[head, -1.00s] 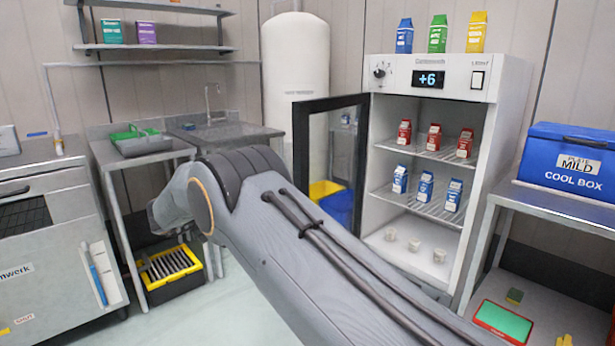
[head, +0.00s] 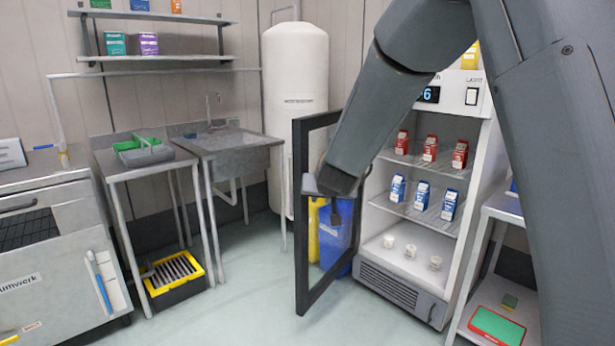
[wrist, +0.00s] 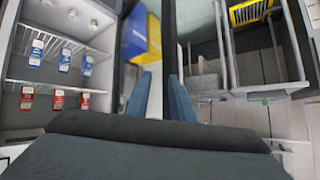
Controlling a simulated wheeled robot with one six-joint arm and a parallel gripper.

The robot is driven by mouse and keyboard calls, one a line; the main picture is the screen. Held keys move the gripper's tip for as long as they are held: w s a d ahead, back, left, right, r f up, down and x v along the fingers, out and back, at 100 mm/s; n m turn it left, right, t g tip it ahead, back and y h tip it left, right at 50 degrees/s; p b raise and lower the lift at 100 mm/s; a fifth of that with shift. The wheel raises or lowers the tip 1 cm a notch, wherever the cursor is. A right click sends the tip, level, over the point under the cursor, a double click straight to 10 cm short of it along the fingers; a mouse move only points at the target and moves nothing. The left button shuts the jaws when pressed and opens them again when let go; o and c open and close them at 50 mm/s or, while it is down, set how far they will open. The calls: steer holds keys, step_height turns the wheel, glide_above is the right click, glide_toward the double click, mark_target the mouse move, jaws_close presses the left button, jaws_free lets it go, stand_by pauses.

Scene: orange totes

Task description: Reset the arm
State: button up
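My arm reaches down from the upper right of the head view, and its end, my gripper (head: 336,208), hangs in front of the fridge's open door (head: 306,215). In the wrist view two blue-grey fingers of my gripper (wrist: 160,76) stand apart with a gap and nothing between them. It holds nothing. My arm hides part of the fridge (head: 405,262) and much of its top.
The fridge shelves hold red cartons (head: 430,148), blue cartons (head: 422,196) and white cups (head: 410,251). A blue bin (head: 336,240) stands behind the door. A sink table (head: 228,145) is at left. The floor (head: 235,285) ahead is clear.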

steer(key=s+d+f+g+p, duration=0.1)
steer(key=s+d, duration=0.4)
steer(key=s, duration=0.8)
steer(key=s+d+f+g, duration=0.3)
steer(key=s+d+g, duration=0.2)
steer(key=s, duration=0.8)
steer(key=s+d+f+g+h+p, duration=0.1)
steer(key=s+d+f+g, duration=0.2)
steer(key=s, duration=1)
steer(key=shift+s+d+n+g+p, duration=0.35)
steer(key=shift+d+g, duration=0.55)
steer(key=shift+d, duration=0.2)
